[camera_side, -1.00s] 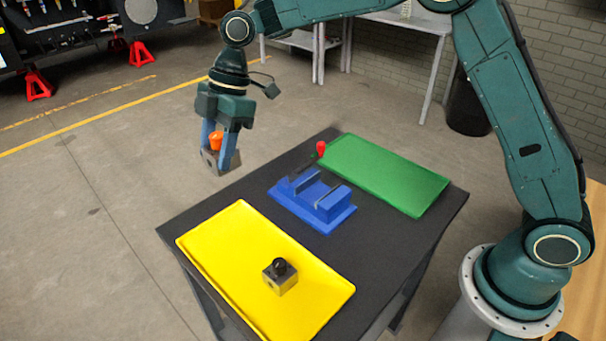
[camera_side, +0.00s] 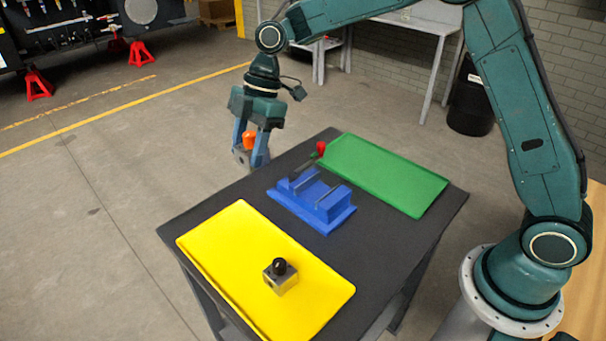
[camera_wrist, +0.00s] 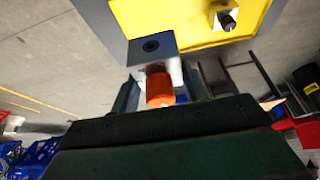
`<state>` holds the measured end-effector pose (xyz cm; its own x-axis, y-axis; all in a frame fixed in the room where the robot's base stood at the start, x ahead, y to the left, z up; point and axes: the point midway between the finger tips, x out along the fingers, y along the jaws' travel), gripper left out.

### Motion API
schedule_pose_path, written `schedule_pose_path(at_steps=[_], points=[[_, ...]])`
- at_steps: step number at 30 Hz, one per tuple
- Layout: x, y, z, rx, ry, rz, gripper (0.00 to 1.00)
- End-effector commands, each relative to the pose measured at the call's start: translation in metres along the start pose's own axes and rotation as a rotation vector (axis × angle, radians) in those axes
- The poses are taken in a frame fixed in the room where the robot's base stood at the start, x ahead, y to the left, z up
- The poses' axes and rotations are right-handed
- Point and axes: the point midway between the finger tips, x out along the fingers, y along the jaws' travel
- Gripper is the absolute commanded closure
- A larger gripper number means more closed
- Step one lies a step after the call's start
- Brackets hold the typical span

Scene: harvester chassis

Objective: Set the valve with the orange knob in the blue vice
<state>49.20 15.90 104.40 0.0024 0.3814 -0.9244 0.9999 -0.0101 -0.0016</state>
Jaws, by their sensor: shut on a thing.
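My gripper (camera_side: 252,152) is shut on the valve with the orange knob (camera_side: 249,139) and holds it in the air, near the far left edge of the table. In the wrist view the grey valve block (camera_wrist: 152,48) with its orange knob (camera_wrist: 159,88) sits between the fingers. The blue vice (camera_side: 313,203) stands on the table to the right of and below my gripper in the side view. Its jaws are apart with a gap between them, and its red-tipped handle (camera_side: 320,149) points up at the back. No valve is in the vice.
A yellow tray (camera_side: 225,229) holds a second valve with a black knob (camera_side: 280,276). An empty green tray (camera_side: 385,175) lies behind the vice. The dark table (camera_side: 385,240) is bare around the vice.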

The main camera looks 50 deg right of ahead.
Motion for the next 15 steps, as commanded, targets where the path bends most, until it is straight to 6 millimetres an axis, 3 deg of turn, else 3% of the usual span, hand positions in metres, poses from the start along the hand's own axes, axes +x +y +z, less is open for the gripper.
schedule_pose_path(at_steps=[3,9,15], points=[[-0.002,-0.009,0.038,0.007,0.000,0.000,0.87],[-0.002,-0.031,0.095,0.002,0.000,-0.001,0.87],[-0.001,-0.051,0.131,-0.005,0.001,-0.001,0.87]])
